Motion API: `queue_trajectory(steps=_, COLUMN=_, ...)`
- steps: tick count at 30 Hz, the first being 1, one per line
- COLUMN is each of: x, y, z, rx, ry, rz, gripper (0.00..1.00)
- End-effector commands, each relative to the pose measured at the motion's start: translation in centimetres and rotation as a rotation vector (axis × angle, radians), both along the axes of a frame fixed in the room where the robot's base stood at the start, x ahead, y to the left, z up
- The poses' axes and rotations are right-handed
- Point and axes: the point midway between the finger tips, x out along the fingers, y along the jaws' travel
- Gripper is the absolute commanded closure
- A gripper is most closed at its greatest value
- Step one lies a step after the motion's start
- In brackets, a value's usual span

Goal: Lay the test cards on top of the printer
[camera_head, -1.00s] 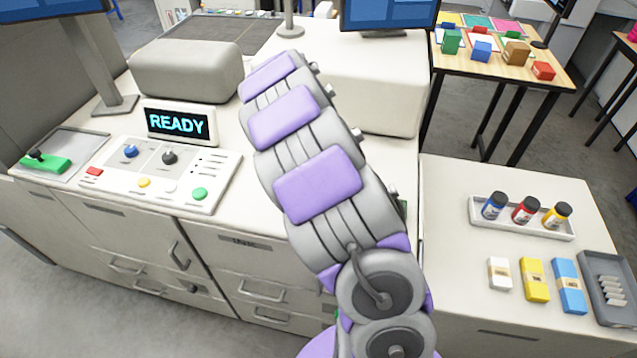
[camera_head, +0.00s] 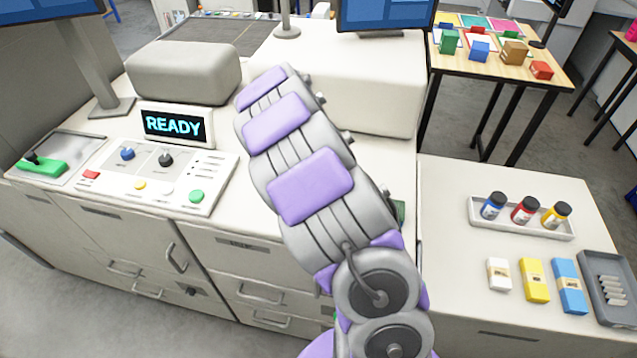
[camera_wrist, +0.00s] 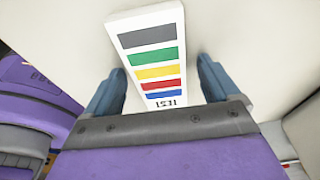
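In the wrist view, a white test card (camera_wrist: 154,62) with grey, green, yellow, red and blue bars and the word TEST lies over a pale surface. My gripper (camera_wrist: 165,88) is open, its two blue-grey fingers apart on either side of the card's near end, with gaps visible on both sides. In the head view, my arm hides the gripper and the card. The white printer (camera_head: 350,95) fills the left and middle, with a lit READY display. Whether the card touches the surface below is hard to tell.
The control panel (camera_head: 150,178) has coloured buttons and knobs. A grey rounded cover (camera_head: 184,72) sits behind the display. At right, a white cabinet (camera_head: 450,200) holds a bottle tray (camera_head: 522,228), small boxes and a grey tray (camera_head: 606,262). A wooden table (camera_head: 510,72) stands behind.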

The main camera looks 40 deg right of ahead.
Motion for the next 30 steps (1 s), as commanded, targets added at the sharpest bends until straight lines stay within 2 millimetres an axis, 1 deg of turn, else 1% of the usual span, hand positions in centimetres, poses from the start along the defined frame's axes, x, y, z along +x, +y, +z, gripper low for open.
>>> queue_trajectory(steps=3, x=0.0, y=0.3, z=0.1, rx=-0.003, ry=-0.001, rz=0.002, gripper=0.11)
queue_trajectory(steps=8, x=0.1, y=0.0, z=0.3, rx=0.0, ry=-0.001, rz=0.002, gripper=0.11)
queue_trajectory(steps=11, x=0.2, y=-0.2, z=1.1, rx=0.003, ry=-0.003, rz=0.001, gripper=0.11)
queue_trajectory(steps=14, x=0.6, y=-0.2, z=2.7, rx=0.003, ry=-0.007, rz=0.002, gripper=0.11)
queue_trajectory(steps=17, x=1.0, y=0.1, z=4.9, rx=0.003, ry=-0.008, rz=0.002, gripper=0.11)
queue_trajectory(steps=21, x=1.4, y=0.9, z=7.7, rx=0.0, ry=-0.005, rz=0.003, gripper=0.11)
queue_trajectory(steps=24, x=1.8, y=1.4, z=9.4, rx=-0.001, ry=-0.005, rz=0.003, gripper=0.11)
queue_trajectory(steps=27, x=2.0, y=1.7, z=10.6, rx=-0.002, ry=-0.003, rz=0.002, gripper=0.11)
queue_trajectory(steps=30, x=2.1, y=1.8, z=11.4, rx=-0.001, ry=-0.002, rz=0.003, gripper=0.11)
